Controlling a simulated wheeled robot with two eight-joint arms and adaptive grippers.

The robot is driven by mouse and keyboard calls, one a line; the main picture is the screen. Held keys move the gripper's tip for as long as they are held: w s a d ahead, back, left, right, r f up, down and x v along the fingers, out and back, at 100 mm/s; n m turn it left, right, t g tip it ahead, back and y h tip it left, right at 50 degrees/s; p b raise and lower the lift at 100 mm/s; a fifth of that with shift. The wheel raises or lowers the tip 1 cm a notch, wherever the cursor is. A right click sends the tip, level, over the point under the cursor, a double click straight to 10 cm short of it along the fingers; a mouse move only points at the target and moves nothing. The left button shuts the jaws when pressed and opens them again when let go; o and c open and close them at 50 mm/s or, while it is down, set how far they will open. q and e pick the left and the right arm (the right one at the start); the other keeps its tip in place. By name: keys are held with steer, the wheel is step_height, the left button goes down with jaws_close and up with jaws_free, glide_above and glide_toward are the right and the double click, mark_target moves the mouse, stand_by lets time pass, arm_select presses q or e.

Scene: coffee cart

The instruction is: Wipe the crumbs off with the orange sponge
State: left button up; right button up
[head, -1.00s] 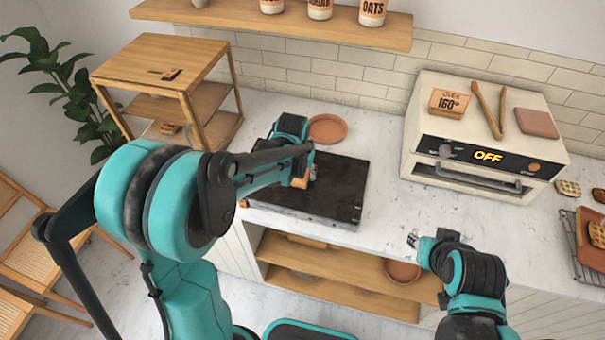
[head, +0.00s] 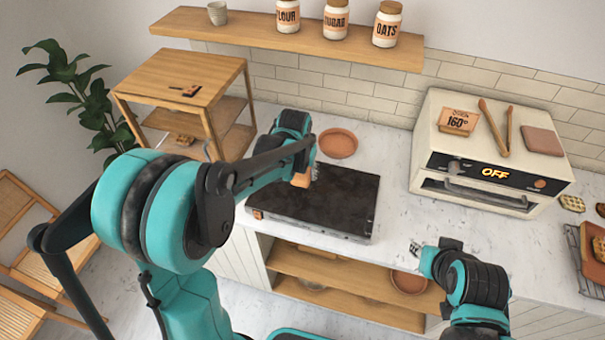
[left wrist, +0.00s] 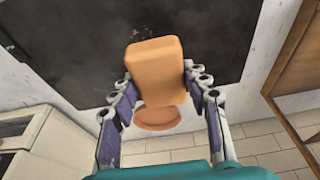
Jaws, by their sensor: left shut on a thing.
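The orange sponge (left wrist: 155,70) is held between the fingers of my left gripper (left wrist: 157,82). In the head view the left gripper (head: 306,172) is over the far left part of the black griddle plate (head: 340,200), with the sponge (head: 301,180) partly hidden by the arm. I cannot tell whether the sponge touches the plate. A few small brown crumbs (left wrist: 150,34) lie on the dark plate just beyond the sponge in the left wrist view. My right gripper (head: 415,249) is empty near the counter's front edge; its finger opening is too small to judge.
A terracotta dish (head: 338,143) sits behind the plate. A wooden rack (head: 182,75) stands at left. The marble counter (head: 400,200) between plate and oven is clear.

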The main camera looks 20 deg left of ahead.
arm_select(q)
steer(key=shift+r+p, duration=0.6)
steer(key=shift+r, duration=0.55)
steer(key=shift+d, duration=0.1)
